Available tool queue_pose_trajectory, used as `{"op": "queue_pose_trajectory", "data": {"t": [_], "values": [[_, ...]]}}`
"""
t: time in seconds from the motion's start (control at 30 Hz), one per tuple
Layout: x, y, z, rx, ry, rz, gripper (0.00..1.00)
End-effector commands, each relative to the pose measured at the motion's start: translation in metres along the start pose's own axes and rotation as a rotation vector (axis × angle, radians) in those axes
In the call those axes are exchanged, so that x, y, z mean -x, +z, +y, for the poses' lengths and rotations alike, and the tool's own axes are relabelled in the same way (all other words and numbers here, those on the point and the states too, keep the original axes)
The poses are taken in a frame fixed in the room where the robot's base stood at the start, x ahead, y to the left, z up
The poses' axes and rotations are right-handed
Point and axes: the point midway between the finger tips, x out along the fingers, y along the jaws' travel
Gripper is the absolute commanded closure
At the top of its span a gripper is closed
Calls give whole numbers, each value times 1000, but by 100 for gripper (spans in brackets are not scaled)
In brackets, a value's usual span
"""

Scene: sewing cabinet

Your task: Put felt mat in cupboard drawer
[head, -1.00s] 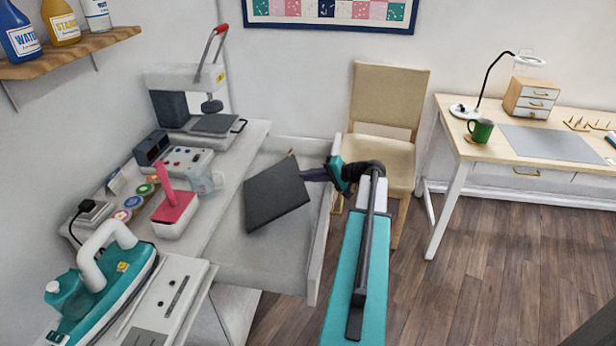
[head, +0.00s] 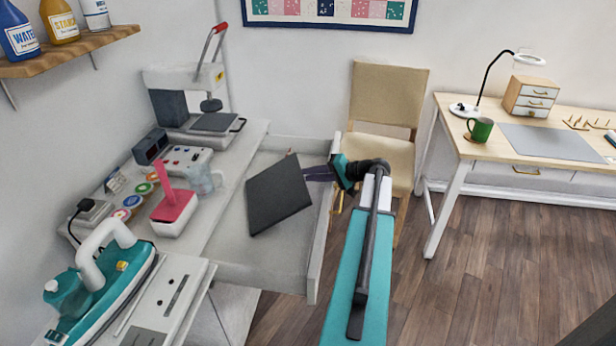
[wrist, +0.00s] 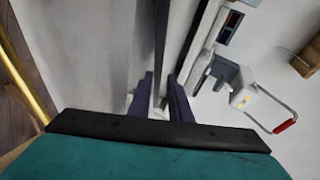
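The felt mat (head: 278,196) is a dark grey square, held tilted over the open cupboard drawer (head: 262,266). The drawer is pale grey and pulled out from the cabinet, its inside mostly visible. My gripper (head: 309,173) comes in from the right over the drawer's front wall and is shut on the mat's right edge. In the wrist view the mat (wrist: 149,45) shows nearly edge-on between the purple fingers of my gripper (wrist: 160,88). Whether the mat's lower edge touches the drawer floor I cannot tell.
A beige chair (head: 386,100) stands behind the drawer. A desk (head: 540,115) stands at right; floor between is clear.

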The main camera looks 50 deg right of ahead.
Motion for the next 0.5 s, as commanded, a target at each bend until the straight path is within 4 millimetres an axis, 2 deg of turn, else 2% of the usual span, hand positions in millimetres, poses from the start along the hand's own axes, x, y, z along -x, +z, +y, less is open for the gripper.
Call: {"op": "queue_pose_trajectory", "data": {"t": [0.5], "values": [[81,0,1,0,1,2,82]]}}
